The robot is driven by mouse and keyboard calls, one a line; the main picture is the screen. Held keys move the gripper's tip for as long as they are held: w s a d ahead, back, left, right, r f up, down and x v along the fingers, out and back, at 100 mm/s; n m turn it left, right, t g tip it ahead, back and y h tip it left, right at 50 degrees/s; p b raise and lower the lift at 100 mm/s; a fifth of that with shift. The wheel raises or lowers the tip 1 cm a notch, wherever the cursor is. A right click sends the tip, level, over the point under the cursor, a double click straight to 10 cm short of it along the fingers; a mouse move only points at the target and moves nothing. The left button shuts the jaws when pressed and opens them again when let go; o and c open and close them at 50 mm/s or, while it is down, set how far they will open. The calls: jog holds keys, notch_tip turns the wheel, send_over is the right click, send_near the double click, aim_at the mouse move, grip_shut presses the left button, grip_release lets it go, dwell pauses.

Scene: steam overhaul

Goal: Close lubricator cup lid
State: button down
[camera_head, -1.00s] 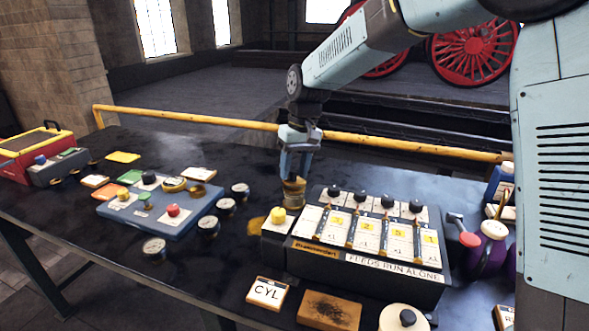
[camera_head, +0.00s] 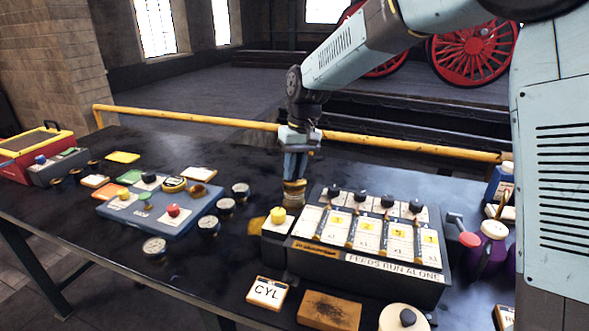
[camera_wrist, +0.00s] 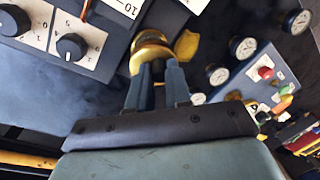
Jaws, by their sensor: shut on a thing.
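My gripper (camera_head: 294,178) points down at the back left corner of the dark lubricator box (camera_head: 365,270). Its blue fingers are shut on a round brass cup part (camera_head: 293,199), which I take for the lubricator cup or its lid; I cannot tell which. The wrist view shows the brass part (camera_wrist: 151,42) between and beyond the fingertips (camera_wrist: 155,70). The fingers hide part of it, so I cannot see whether the lid is seated. A flat yellow brass piece (camera_wrist: 187,45) lies beside it in the wrist view.
A blue panel (camera_head: 165,222) with buttons and several round gauges (camera_head: 208,224) lies to the left. A CYL card (camera_head: 267,292) and a brown block (camera_head: 328,311) lie in front. A yellow rail (camera_head: 200,120) runs behind.

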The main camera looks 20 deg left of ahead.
jog(key=shift+s+f+t, duration=0.3)
jog(key=shift+s+t, duration=0.15)
jog(key=shift+t, duration=0.45)
jog(key=shift+s+f+t, duration=0.15)
jog(key=shift+f+t, duration=0.1)
jog(key=shift+t, duration=0.35)
jog(key=c, duration=1.1)
grip_release()
jog(key=shift+o, duration=0.2)
notch_tip(320, 180, up, 14)
jog(key=s+d, duration=0.1)
jog(key=s, duration=0.1)
jog(key=shift+d+f, duration=0.2)
jog(key=shift+f, duration=0.05)
